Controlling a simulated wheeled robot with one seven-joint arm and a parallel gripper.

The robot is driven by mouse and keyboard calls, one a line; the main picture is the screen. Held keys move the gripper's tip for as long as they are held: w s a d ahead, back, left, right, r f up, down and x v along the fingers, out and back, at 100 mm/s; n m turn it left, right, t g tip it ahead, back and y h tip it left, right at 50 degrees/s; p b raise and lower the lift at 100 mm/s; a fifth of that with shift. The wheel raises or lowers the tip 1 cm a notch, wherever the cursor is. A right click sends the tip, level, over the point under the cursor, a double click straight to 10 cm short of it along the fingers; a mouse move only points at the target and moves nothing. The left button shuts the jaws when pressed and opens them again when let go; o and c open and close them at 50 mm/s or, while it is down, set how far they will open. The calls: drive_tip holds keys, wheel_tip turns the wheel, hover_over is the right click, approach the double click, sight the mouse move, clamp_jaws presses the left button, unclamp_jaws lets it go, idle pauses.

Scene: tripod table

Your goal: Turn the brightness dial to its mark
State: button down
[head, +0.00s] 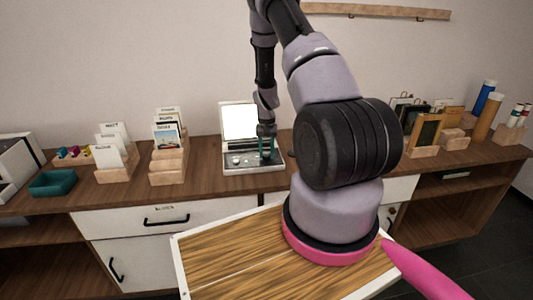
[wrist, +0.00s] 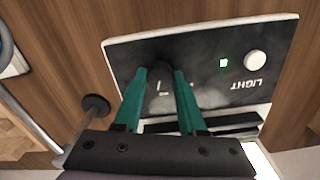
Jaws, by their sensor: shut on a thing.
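The lamp box (head: 243,170) stands on the counter with its bright white panel (head: 239,122) raised at the back. In the wrist view, its dark control plate (wrist: 120,62) shows a small lit green light, a white round button (wrist: 255,60) and the upside-down word LIGHT. My gripper (wrist: 164,72) points down at the plate, its teal fingers shut on the dark brightness dial (wrist: 160,72). The dial is mostly hidden between the fingertips. Small white markings show between the fingers, but I cannot tell how the dial sits against its mark. In the head view, my gripper (head: 267,157) is at the box's right part.
Wooden card holders (head: 168,165) and a teal tray (head: 53,183) stand to the left on the counter. Framed items (head: 426,132) and bottles stand to the right. The counter just left of the box is clear. A dark round knob (wrist: 95,106) shows beside the plate.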

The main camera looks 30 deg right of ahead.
sight(266, 154)
drive_tip(key=m, duration=0.5)
drive_tip(key=shift+m, duration=0.4)
idle(0.4)
drive_tip(key=shift+c, duration=2.4)
unclamp_jaws()
wheel_tip(266, 154, up, 11)
